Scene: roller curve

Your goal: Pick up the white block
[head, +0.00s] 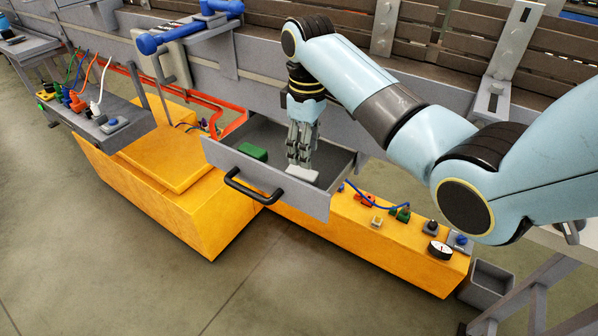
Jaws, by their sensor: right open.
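The white block (302,175) lies in the open grey drawer (262,177), toward the drawer's right side. My right gripper (298,163) points down into the drawer, with its fingertips just above or at the white block. It is open; whether the fingers touch the block I cannot tell. A green block (252,152) lies in the same drawer, to the left of the gripper. My left gripper is not in view.
The drawer has a black handle (252,189) on its front. Orange housings stand left (165,185) and right (340,225), the right one with connectors and a gauge (440,249). A grey conveyor frame runs behind. A grey bin (487,282) stands at lower right.

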